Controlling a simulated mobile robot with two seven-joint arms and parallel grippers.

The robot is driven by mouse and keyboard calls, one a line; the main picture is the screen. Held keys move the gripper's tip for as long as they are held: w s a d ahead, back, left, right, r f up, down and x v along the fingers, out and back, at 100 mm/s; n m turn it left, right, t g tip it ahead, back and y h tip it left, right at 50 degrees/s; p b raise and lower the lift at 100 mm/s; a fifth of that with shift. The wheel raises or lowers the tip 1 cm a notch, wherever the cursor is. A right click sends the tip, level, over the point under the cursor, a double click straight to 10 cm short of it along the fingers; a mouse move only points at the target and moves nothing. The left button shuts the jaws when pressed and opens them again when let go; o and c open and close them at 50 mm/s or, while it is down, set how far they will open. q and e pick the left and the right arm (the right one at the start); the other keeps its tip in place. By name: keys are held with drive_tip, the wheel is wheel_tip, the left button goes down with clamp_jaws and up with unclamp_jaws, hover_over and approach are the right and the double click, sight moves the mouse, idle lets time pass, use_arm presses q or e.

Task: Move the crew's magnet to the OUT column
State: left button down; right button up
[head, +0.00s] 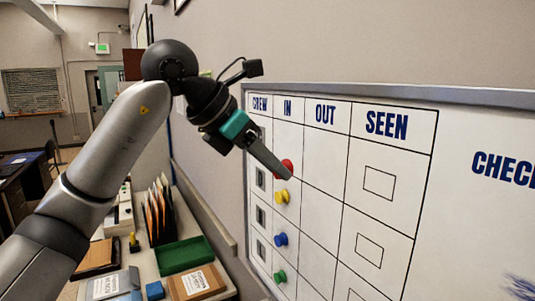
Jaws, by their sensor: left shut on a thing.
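The whiteboard (458,215) fills the right side of the head view, with columns headed CREW, IN, OUT (325,114) and SEEN. A red magnet (288,164) is in the top row of the IN column (287,106). My left gripper (286,174) is shut on the red magnet at the board; its finger hides part of the magnet. Below it in the IN column are a yellow magnet (281,196), a blue magnet (280,239) and a green magnet (280,276). The OUT column shows no magnets. My right gripper is not in view.
A side table below the board holds a green tray (184,254), a file rack (160,212), a brown packet (197,283) and a blue block (155,290). A ledge (205,207) runs along the wall. The space before the OUT and SEEN columns looks clear.

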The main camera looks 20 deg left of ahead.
use_arm(q)
drive_tip(key=w+d+p, duration=0.1)
drive_tip(key=w+d, duration=0.1)
drive_tip(key=w+d+p, duration=0.2)
drive_tip(key=w, duration=0.1)
drive_tip(key=shift+w+d, duration=0.15)
drive_tip(key=shift+w, duration=0.15)
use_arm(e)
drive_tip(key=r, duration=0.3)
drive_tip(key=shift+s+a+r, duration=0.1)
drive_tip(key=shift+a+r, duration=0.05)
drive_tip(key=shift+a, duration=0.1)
use_arm(q)
drive_tip(key=shift+w+d, duration=0.25)
drive_tip(key=shift+w, duration=0.05)
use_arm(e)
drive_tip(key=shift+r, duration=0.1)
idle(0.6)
use_arm(q)
drive_tip(key=c, duration=1)
unclamp_jaws()
drive_tip(key=o, duration=0.3)
drive_tip(key=shift+s+a, duration=0.1)
drive_tip(key=shift+o, duration=0.9)
